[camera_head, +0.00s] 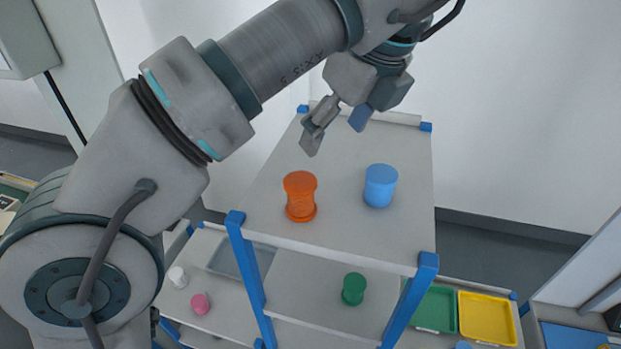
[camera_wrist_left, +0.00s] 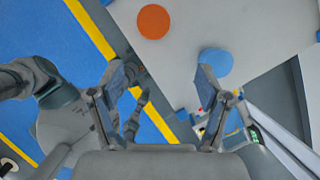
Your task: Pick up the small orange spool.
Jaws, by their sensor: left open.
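The orange spool (camera_head: 300,196) stands upright on the top shelf, near its front left. In the left wrist view its round top (camera_wrist_left: 153,21) shows near the upper edge, beyond the fingertips. My left gripper (camera_head: 336,130) is open and empty, above the shelf and farther back than the orange spool in the head view. Its two fingers (camera_wrist_left: 160,78) are spread apart in the left wrist view. The gripper is apart from the spool. My right gripper cannot be made out in either view.
A blue spool (camera_head: 380,186) stands right of the orange one; its top (camera_wrist_left: 215,63) appears beside the right finger. The top shelf (camera_head: 345,222) is otherwise clear. Below are a green spool (camera_head: 353,289), a pink one (camera_head: 200,304), and green (camera_head: 434,309) and yellow (camera_head: 488,318) trays.

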